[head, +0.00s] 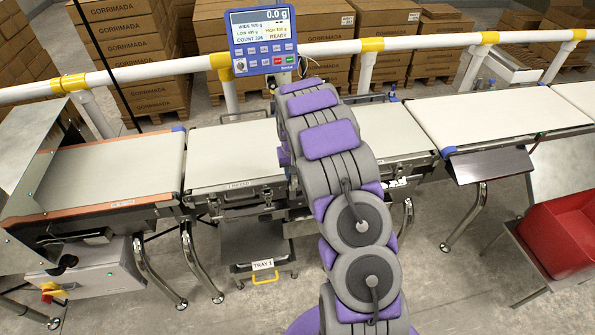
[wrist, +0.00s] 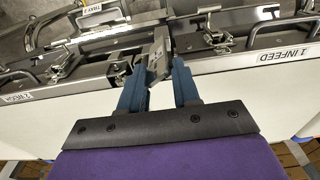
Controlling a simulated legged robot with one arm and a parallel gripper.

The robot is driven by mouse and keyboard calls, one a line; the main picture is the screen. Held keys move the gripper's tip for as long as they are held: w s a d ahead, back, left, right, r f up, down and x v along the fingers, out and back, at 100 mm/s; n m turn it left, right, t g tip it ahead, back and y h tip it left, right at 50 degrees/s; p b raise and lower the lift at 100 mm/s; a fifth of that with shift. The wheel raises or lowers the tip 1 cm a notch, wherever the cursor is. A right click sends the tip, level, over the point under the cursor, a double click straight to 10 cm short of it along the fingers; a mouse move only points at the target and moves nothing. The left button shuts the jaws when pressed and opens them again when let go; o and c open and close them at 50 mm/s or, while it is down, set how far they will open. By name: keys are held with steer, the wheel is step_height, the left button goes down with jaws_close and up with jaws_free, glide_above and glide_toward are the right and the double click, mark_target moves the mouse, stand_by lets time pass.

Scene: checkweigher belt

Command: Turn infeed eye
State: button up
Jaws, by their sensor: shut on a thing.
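In the wrist view, the two blue fingers of my gripper (wrist: 160,76) are closed around a small grey metal part (wrist: 158,52), which appears to be the infeed eye on its bracket. It stands at the gap between the belt labelled 1 INFEED (wrist: 265,88) and the belt labelled 2 WEIGH (wrist: 45,125). The part looks tilted between the fingertips; its lower end is hidden by the fingers. In the head view my own arm covers the gripper and the eye.
A white rail with yellow joints (head: 372,45) runs behind. TRAY 1 (head: 262,266) sits below the belts. A red bin (head: 560,235) stands at right. Boxes are stacked behind. The visible belt tops are clear.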

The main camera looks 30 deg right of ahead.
steer(key=o, duration=1)
steer(key=shift+g, duration=0.7)
steer(key=s+f, duration=0.1)
steer(key=f, duration=0.1)
steer(key=s+a+f, duration=0.1)
steer(key=s+f, duration=0.1)
steer(key=shift+s+a, duration=0.1)
steer(key=shift+s, duration=0.05)
step_height(320, 180, up, 21)
steer(key=t+p, duration=0.1)
steer(key=p, duration=0.2)
glide_above(295, 186)
steer(key=shift+s+a+r, duration=0.15)
steer(key=shift+a, duration=0.5)
